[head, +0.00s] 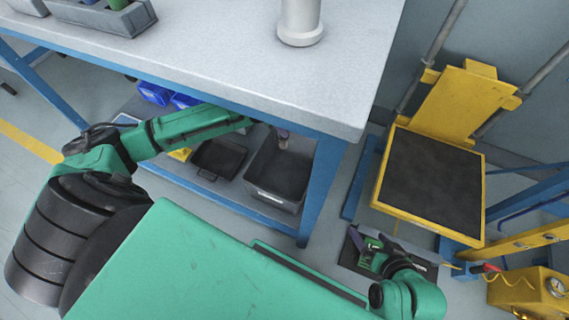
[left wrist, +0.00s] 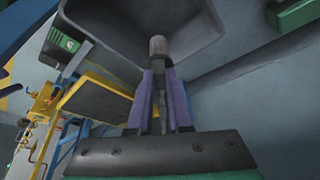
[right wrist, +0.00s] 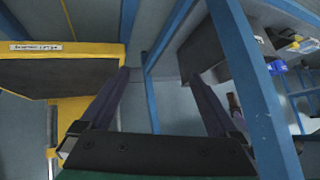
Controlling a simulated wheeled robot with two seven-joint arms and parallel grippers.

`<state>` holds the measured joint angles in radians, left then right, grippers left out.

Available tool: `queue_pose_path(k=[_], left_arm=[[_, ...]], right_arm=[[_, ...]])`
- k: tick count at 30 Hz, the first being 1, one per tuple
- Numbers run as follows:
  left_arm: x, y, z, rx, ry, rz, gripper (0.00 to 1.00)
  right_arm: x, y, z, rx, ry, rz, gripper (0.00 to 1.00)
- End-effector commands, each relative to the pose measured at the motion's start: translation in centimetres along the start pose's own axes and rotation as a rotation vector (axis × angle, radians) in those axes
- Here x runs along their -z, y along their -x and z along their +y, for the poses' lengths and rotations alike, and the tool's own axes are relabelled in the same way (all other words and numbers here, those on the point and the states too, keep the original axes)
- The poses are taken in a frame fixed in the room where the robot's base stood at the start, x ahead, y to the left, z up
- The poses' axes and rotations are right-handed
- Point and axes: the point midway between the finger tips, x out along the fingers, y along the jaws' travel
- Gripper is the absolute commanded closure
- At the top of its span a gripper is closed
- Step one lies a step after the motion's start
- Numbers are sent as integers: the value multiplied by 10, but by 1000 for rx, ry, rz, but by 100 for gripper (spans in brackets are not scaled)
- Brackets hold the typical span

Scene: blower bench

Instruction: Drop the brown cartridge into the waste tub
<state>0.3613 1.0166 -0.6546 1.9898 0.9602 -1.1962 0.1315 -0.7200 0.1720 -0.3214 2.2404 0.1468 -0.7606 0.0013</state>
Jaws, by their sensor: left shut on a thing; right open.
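The waste tub (head: 268,193) is a dark grey open bin with a pale label, on the lower shelf under the bench. My left arm reaches under the bench top, and my left gripper (head: 281,132) is at the tub's back part. In the left wrist view it is shut on the cartridge (left wrist: 158,47), whose grey-brown ribbed end sticks out past the fingers, against the tub (left wrist: 110,38). Its exact height over the tub cannot be told. My right gripper (head: 368,243) is open and empty, low near the yellow lift.
The bench top (head: 220,45) overhangs my left arm, with a blue leg (head: 322,185) right of the tub. A black tray (head: 219,158) and blue bins (head: 154,93) share the shelf. A yellow lift platform (head: 433,180) stands at the right. A white cylinder (head: 300,20) stands on the bench.

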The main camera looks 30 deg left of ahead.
Motion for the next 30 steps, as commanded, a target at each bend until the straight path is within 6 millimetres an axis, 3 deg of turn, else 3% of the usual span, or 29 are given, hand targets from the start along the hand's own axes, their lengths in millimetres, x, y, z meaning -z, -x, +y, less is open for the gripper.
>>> queue_pose_path(k=[9, 13, 26, 27, 29, 30], left_arm=[[-12, -30, 0, 2, -2, 2, 100], [-16, -40, 0, 2, -2, 2, 100], [-17, -41, 0, 1, -2, 2, 100], [-17, -41, 0, 1, -1, 1, 67], [-17, -41, 0, 1, -1, 1, 48], [-17, -41, 0, 1, -1, 1, 48]], right_arm=[[-24, -44, -28, 102, -64, 320, 4], [-34, -57, -25, 105, -80, 370, 4], [-38, -63, -23, 104, -89, 396, 4], [-38, -63, -23, 104, -88, 396, 4], [-38, -63, -23, 104, -88, 396, 4], [-38, -63, -23, 104, -88, 396, 4]])
